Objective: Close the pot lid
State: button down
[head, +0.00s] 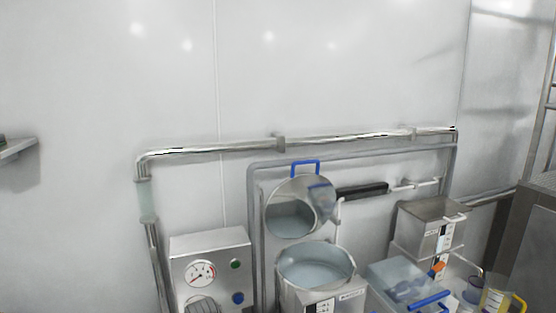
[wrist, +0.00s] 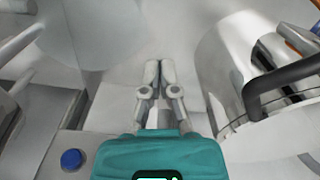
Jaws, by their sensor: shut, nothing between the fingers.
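The steel pot (head: 315,268) stands open at the lower middle of the head view, its round mouth facing up. Its lid (head: 291,206) is raised nearly upright behind the mouth, with a blue handle (head: 305,165) on its top edge. My gripper (wrist: 159,68) shows only in the wrist view; its two grey fingers are together and hold nothing. A large curved steel surface (wrist: 222,75) is to the right of the fingers, apart from them; I cannot tell for sure whether it is the pot.
A control box (head: 210,255) with a gauge stands left of the pot; its blue button shows in the wrist view (wrist: 71,158). Steel boxes (head: 426,222), a clear bin (head: 400,278) and a yellow-handled jug (head: 495,297) crowd the right. Pipes (head: 215,149) run along the wall.

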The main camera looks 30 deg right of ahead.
jog(key=shift+w, duration=0.3)
jog(key=shift+d, duration=0.15)
